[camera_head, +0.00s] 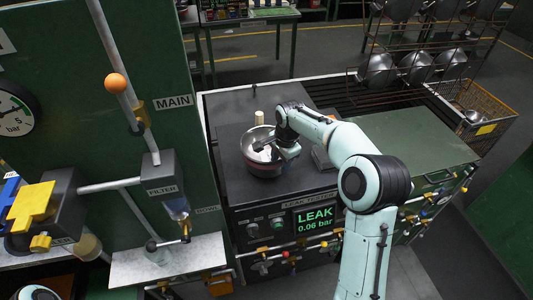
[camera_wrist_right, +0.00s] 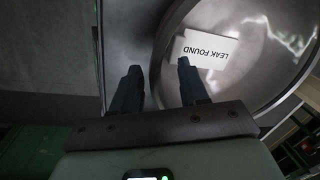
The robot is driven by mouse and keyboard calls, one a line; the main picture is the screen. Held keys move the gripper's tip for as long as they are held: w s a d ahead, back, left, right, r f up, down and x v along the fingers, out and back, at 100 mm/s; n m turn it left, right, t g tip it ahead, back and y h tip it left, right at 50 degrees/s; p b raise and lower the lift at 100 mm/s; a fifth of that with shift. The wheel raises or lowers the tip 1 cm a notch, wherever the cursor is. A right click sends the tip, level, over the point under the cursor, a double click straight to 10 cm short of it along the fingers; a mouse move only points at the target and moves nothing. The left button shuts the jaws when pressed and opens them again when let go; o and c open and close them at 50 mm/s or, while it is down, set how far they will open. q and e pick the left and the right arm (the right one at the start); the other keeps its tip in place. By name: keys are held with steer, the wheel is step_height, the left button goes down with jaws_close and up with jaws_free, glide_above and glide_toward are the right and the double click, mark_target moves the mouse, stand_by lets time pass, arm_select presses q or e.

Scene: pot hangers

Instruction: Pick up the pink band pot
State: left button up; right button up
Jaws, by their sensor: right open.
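A steel pot (camera_head: 262,166) with a dull pinkish band around its lower wall stands on the dark top of the leak tester (camera_head: 235,185). In the right wrist view I look into the pot (camera_wrist_right: 245,85), where a white label reading "LEAK FOUND" (camera_wrist_right: 208,50) shows. My right gripper (camera_head: 266,143) is at the pot's upper right rim. Its two fingers (camera_wrist_right: 160,66) are open, and the pot's rim appears between them. Whether either finger touches the wall I cannot tell. My left gripper is not in view.
The tester's screen (camera_head: 314,218) reads "LEAK 0.06 bar". A small light cylinder (camera_head: 259,117) stands behind the pot. A rack (camera_head: 420,70) with several pots and a wire basket (camera_head: 480,115) stand at the back right. A green panel with pipes (camera_head: 100,130) rises on the left.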

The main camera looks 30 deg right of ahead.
jaws_close()
steer(key=shift+r, duration=0.15)
stand_by(1.1)
